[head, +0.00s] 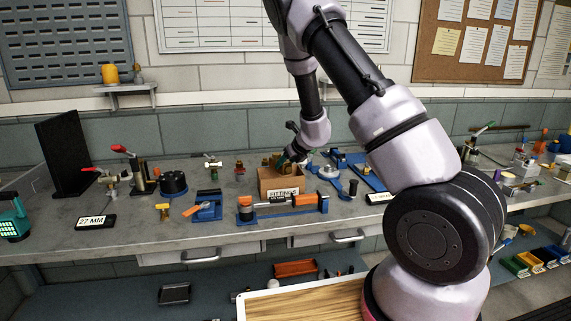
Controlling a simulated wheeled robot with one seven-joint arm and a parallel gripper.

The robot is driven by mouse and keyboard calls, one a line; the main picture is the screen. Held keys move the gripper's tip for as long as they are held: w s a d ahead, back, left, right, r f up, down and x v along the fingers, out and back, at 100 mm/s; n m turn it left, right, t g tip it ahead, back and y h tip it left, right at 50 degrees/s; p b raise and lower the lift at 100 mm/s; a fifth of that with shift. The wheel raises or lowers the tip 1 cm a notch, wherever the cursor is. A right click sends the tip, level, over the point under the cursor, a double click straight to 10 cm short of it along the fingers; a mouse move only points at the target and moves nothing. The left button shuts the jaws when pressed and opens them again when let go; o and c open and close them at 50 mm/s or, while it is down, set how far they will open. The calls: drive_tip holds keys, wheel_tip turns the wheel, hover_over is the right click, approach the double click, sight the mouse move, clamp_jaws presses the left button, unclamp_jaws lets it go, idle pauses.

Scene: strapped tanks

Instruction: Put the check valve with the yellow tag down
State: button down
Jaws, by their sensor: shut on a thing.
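My gripper (284,158) is small in the head view, at the end of my arm, over the open cardboard box (281,185) marked as fittings on the bench. It is shut on a small part, seemingly the check valve, mostly hidden by the fingers and wrist. A yellow tag cannot be made out on it. Small brass-coloured fittings (268,161) show at the box's mouth, just left of the fingers. I cannot tell whether the held part touches the box or the fittings.
A blue fixture with an orange-ended cylinder (283,206) lies in front of the box. A blue stand (207,207) and a black round part (173,184) are to the left. Bare bench shows at front left (150,232).

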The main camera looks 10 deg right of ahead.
drive_tip(key=shift+c, duration=1.2)
unclamp_jaws()
drive_tip(key=shift+f, duration=0.15)
